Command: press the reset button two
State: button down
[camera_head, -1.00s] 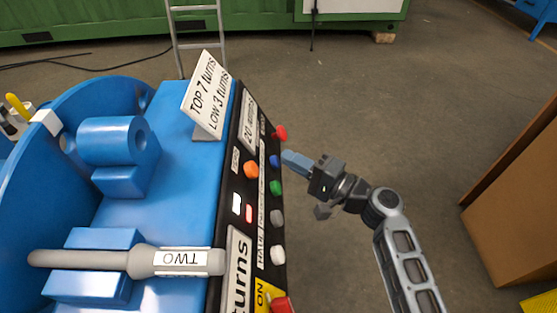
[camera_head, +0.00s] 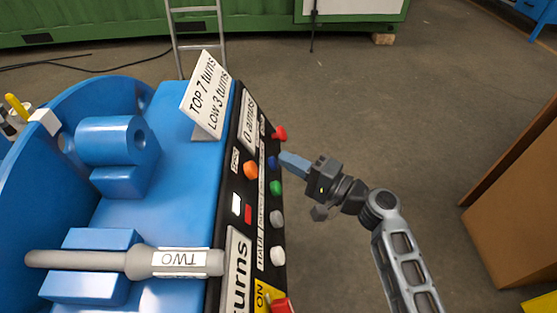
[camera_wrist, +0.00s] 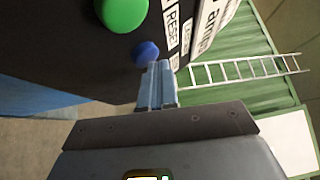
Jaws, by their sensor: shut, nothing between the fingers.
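A blue button (camera_head: 272,162) is on the side edge of the black control panel (camera_head: 213,296), between a red button (camera_head: 279,133) and a green button (camera_head: 277,187). In the wrist view the blue button (camera_wrist: 146,52) is beside a label reading RESET (camera_wrist: 172,27). My gripper (camera_head: 284,157) is shut and empty, and its fingertips point left at the blue button. In the wrist view the fingertips (camera_wrist: 157,72) overlap the button's lower right edge. They are at or very close to it; I cannot tell whether it is pushed in.
An orange button (camera_head: 251,170), grey and white buttons and a red indicator (camera_head: 248,214) are on the panel. A sign (camera_head: 206,95) stands behind. Open floor is right of the panel.

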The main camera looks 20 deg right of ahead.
dwell(0.3)
jog(key=shift+s+d+r, duration=0.3)
jog(key=shift+d+r, duration=0.1)
jog(key=shift+d, duration=0.35)
jog(key=shift+d, duration=0.1)
jog(key=shift+s+d+r+p, duration=0.2)
jog(key=shift+d+r+p, duration=0.15)
jog(key=shift+d, duration=0.35)
jog(key=shift+s+d+r+p, duration=0.25)
jog(key=shift+d+r, duration=0.15)
jog(key=shift+d, duration=0.25)
jog(key=shift+s+d+r+p, duration=0.25)
jog(key=shift+d+r, duration=0.1)
jog(key=shift+d, duration=0.35)
